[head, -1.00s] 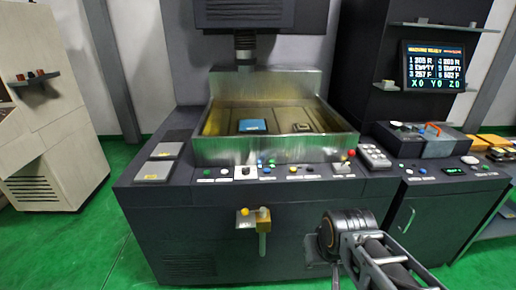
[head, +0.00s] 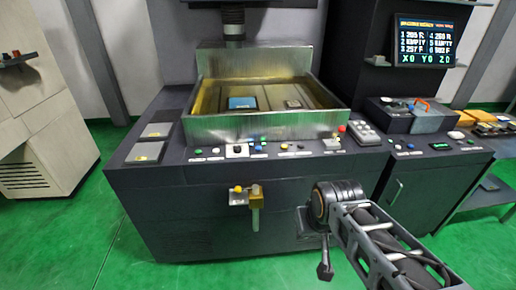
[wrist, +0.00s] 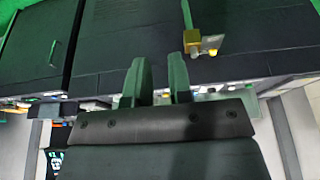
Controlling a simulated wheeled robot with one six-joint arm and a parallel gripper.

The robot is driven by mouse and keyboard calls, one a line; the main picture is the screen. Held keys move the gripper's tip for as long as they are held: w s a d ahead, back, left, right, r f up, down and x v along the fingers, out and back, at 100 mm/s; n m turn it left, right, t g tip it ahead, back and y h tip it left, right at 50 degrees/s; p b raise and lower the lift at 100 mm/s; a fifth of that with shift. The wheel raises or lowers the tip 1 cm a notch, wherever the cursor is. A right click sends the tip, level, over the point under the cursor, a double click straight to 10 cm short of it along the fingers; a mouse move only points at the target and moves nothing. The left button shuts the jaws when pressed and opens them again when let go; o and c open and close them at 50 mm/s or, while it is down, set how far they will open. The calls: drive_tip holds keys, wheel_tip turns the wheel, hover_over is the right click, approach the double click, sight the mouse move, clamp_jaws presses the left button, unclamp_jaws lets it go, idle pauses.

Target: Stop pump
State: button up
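A row of small buttons and switches runs along the front ledge of the machine (head: 170,185), below the metal tank. It has a green button (head: 198,152), a black knob on a white plate (head: 237,151), a blue and green cluster, a yellow button (head: 284,146) and a red button (head: 342,128). The labels are too small to read, so I cannot tell which one is the pump stop. My gripper (wrist: 158,75) shows two dark fingers apart with nothing between them. In the head view my arm is in front of the machine's right side, apart from the buttons.
A yellow valve (head: 255,193) with a handle juts from the front panel; it also shows in the wrist view (wrist: 193,40). A screen (head: 424,42) hangs right. Green floor (head: 60,235) is open in front.

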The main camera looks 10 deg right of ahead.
clamp_jaws()
idle(1.3)
